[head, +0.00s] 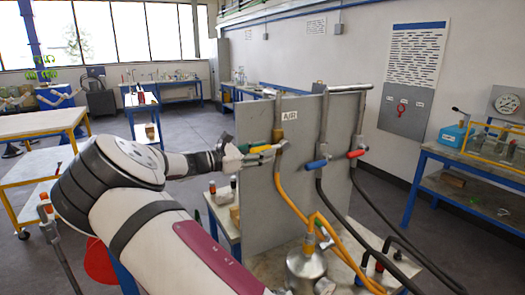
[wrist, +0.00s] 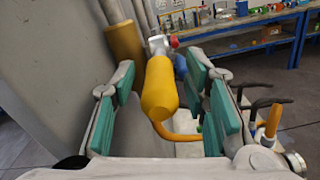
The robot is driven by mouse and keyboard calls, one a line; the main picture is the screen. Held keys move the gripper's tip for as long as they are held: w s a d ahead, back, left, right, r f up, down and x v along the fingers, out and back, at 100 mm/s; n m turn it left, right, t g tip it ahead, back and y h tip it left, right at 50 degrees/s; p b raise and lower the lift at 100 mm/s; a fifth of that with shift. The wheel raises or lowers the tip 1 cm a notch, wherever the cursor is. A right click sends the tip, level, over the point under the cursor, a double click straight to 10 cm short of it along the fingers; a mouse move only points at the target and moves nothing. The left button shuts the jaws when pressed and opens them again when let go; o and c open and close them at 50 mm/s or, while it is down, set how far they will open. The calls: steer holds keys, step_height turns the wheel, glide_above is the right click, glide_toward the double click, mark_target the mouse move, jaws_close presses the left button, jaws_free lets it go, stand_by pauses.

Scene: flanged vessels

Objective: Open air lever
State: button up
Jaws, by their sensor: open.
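The air lever has a yellow handle (head: 261,149), on the valve under the AIR label (head: 289,116) of the upright grey panel (head: 250,118). My gripper (head: 252,156) is at this handle, reaching in from the left. In the wrist view the yellow handle (wrist: 159,88) lies between the two teal finger pads and points toward the palm. The fingers are apart, one on each side of it, with a visible gap on the left. Whether the right pad touches it cannot be told.
A blue lever (head: 317,164) and a red lever (head: 355,154) sit on pipes to the right. Orange hoses (head: 291,200) run down to a metal vessel (head: 305,268) on the bench. The panel stands close beside my gripper in the wrist view.

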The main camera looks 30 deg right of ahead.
jaws_close()
